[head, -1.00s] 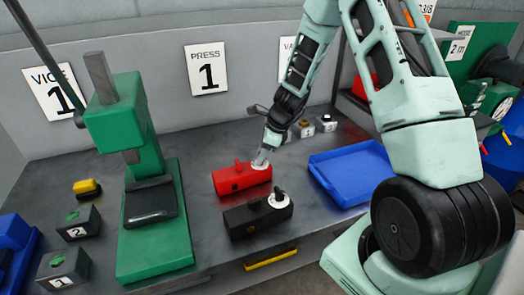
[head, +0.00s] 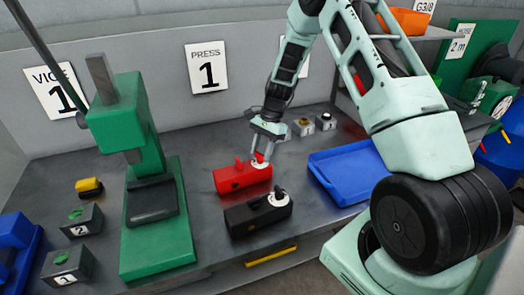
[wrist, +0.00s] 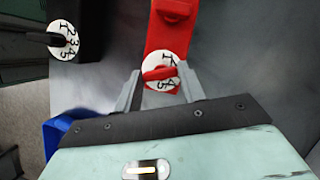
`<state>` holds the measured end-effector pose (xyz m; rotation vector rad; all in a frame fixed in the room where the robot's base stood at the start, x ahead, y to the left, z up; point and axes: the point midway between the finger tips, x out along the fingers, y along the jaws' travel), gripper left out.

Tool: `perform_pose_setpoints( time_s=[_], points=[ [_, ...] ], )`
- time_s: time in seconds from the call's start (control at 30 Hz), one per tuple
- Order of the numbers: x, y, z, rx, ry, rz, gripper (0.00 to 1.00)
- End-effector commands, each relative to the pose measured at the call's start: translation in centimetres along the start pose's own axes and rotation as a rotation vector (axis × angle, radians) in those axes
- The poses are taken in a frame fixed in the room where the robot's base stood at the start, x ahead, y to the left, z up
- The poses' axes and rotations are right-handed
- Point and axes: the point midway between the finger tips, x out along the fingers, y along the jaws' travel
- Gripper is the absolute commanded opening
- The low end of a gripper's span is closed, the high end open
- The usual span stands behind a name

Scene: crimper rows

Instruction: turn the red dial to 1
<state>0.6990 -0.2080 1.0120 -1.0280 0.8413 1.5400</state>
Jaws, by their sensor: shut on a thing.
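The red box (head: 240,180) lies on the bench, with a white numbered disc and a red dial knob at its right end. In the wrist view the red dial (wrist: 160,73) lies crosswise over the white disc, between my fingertips. My gripper (head: 264,150) reaches down from above and is shut on the red dial; it also shows in the wrist view (wrist: 160,82). A few digits show at the disc's upper and lower edges, a 5 among them. Which digit the dial points to I cannot tell.
A black box (head: 255,218) with its own numbered dial (wrist: 65,40) lies close in front of the red box. A green press (head: 150,225) stands left, a blue tray (head: 345,172) right. Small button boxes (head: 302,128) stand behind.

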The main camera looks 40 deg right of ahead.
Motion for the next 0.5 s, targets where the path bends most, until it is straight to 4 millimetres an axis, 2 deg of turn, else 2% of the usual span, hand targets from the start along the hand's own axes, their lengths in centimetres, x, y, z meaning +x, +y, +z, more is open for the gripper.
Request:
perform_pose_setpoints(
  time_s=[0.5],
  points=[
    [0.19, -0.44, 0.06, -0.456, 0.001, 0.188, 0.17]
  ],
)
